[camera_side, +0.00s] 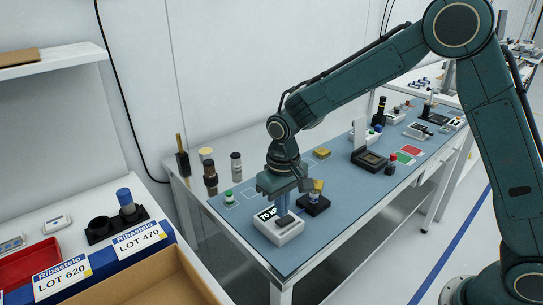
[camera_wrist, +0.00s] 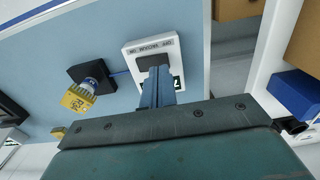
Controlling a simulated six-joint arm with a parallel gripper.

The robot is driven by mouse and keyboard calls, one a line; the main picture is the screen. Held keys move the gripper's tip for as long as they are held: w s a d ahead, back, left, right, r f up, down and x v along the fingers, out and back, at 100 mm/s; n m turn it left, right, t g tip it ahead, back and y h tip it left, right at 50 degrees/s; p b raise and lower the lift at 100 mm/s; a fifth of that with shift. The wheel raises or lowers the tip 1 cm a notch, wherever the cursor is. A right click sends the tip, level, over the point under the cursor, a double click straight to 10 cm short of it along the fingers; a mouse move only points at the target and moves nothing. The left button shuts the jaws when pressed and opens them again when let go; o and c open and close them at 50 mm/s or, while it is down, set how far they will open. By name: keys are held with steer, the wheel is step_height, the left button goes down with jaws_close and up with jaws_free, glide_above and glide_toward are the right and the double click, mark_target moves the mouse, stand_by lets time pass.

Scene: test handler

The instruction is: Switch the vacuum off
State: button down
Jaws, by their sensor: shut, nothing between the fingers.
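The vacuum box (camera_side: 287,236) is a white unit on the blue bench mat, with a lit display reading about 70. In the wrist view, the vacuum box (camera_wrist: 132,52) carries a printed label with VACUUM, ON and OFF. A dark switch (camera_wrist: 152,61) sits on its top face. My gripper (camera_side: 283,208) is shut and empty, pointing down over the box. In the wrist view, my gripper's fingertips (camera_wrist: 156,72) overlap the switch's lower edge. I cannot tell whether they touch it, and the switch position is unclear.
A black block with a yellow-topped part (camera_side: 317,199) stands close to the box, joined by a blue line in the wrist view. A green-topped part (camera_side: 228,200) is at the mat's left. A dark socket fixture (camera_side: 370,158) stands farther back. A cardboard box (camera_side: 150,285) is front left.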

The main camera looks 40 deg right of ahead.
mark_target(284, 222)
steer(key=shift+f, duration=1.2)
stand_by(1.0)
steer(key=shift+r, duration=3.5)
steer(key=shift+r, duration=0.15)
steer(key=s+d+r+t, duration=0.3)
steer(key=s+d+r, duration=0.4)
steer(key=s+r, duration=0.5)
steer(key=s+d+r+t, duration=0.1)
steer(key=s+d, duration=0.3)
steer(key=s, duration=0.9)
steer(key=shift+s+t, duration=0.25)
steer(key=shift+t, duration=0.55)
